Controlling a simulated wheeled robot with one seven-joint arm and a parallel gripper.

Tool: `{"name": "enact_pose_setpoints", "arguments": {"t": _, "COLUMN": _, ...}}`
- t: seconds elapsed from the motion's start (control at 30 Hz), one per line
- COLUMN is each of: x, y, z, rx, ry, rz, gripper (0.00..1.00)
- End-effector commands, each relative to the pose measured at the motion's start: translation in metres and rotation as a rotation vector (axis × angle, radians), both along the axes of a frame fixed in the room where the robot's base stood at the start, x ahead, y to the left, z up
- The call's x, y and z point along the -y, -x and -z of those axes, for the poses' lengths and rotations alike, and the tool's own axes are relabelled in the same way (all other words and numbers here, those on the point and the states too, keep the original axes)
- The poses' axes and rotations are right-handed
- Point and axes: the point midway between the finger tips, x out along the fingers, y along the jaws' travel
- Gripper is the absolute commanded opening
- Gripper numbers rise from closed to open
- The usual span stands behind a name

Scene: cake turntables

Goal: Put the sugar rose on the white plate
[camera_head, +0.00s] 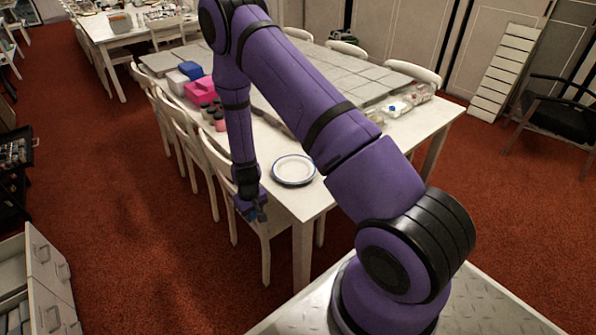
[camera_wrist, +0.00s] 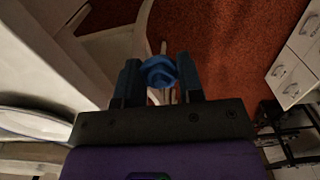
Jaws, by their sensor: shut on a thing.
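The sugar rose (camera_wrist: 159,71) is blue and sits between the two fingers of my gripper (camera_wrist: 160,85) in the wrist view. My gripper is shut on it. In the head view my gripper (camera_head: 252,212) hangs over the chair beside the table's near end, left of the plate and off the tabletop; the rose is too small to make out clearly there. The white plate (camera_head: 294,169) with a blue rim lies flat on the near end of the table and looks empty. Part of the plate (camera_wrist: 35,122) also shows at the left edge of the wrist view.
The white table (camera_head: 312,203) has chairs (camera_head: 214,157) along its left side, one right under my gripper. Pink and blue boxes (camera_head: 202,91) and small jars (camera_head: 212,110) stand farther back. The tabletop around the plate is clear. Drawers (camera_head: 50,275) stand at lower left.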

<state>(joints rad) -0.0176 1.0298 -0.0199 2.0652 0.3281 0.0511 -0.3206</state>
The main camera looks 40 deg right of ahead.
Motion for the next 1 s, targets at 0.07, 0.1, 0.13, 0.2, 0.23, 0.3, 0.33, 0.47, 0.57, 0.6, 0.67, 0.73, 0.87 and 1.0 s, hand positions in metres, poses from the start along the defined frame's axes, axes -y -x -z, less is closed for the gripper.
{"name": "enact_pose_setpoints", "arguments": {"t": 0.07, "x": 0.000, "y": 0.000, "z": 0.000, "rx": 0.000, "ry": -0.001, "rz": -0.001, "gripper": 0.13}}
{"name": "enact_pose_setpoints", "arguments": {"t": 0.1, "x": 0.000, "y": 0.000, "z": 0.000, "rx": 0.001, "ry": -0.001, "rz": -0.001, "gripper": 0.13}}
{"name": "enact_pose_setpoints", "arguments": {"t": 0.13, "x": 0.000, "y": 0.000, "z": 0.000, "rx": 0.001, "ry": -0.001, "rz": -0.001, "gripper": 0.13}}
{"name": "enact_pose_setpoints", "arguments": {"t": 0.2, "x": 0.000, "y": 0.000, "z": 0.000, "rx": 0.001, "ry": -0.001, "rz": -0.001, "gripper": 0.13}}
{"name": "enact_pose_setpoints", "arguments": {"t": 0.23, "x": 0.000, "y": 0.000, "z": 0.000, "rx": 0.001, "ry": -0.001, "rz": -0.001, "gripper": 0.13}}
{"name": "enact_pose_setpoints", "arguments": {"t": 0.3, "x": 0.000, "y": 0.000, "z": 0.000, "rx": 0.002, "ry": -0.001, "rz": 0.004, "gripper": 0.13}}
{"name": "enact_pose_setpoints", "arguments": {"t": 0.33, "x": 0.007, "y": 0.004, "z": -0.002, "rx": 0.001, "ry": -0.001, "rz": 0.039, "gripper": 0.13}}
{"name": "enact_pose_setpoints", "arguments": {"t": 0.47, "x": 0.025, "y": 0.015, "z": -0.007, "rx": 0.002, "ry": -0.001, "rz": 0.154, "gripper": 0.13}}
{"name": "enact_pose_setpoints", "arguments": {"t": 0.57, "x": 0.038, "y": 0.024, "z": -0.011, "rx": 0.001, "ry": -0.001, "rz": 0.241, "gripper": 0.13}}
{"name": "enact_pose_setpoints", "arguments": {"t": 0.6, "x": 0.044, "y": 0.028, "z": -0.013, "rx": 0.002, "ry": 0.000, "rz": 0.276, "gripper": 0.13}}
{"name": "enact_pose_setpoints", "arguments": {"t": 0.67, "x": 0.052, "y": 0.034, "z": -0.016, "rx": 0.002, "ry": 0.000, "rz": 0.333, "gripper": 0.13}}
{"name": "enact_pose_setpoints", "arguments": {"t": 0.73, "x": 0.064, "y": 0.041, "z": -0.019, "rx": 0.002, "ry": 0.000, "rz": 0.404, "gripper": 0.13}}
{"name": "enact_pose_setpoints", "arguments": {"t": 0.87, "x": 0.088, "y": 0.056, "z": -0.026, "rx": 0.002, "ry": 0.000, "rz": 0.557, "gripper": 0.13}}
{"name": "enact_pose_setpoints", "arguments": {"t": 1.0, "x": 0.122, "y": 0.080, "z": -0.036, "rx": 0.002, "ry": 0.000, "rz": 0.782, "gripper": 0.13}}
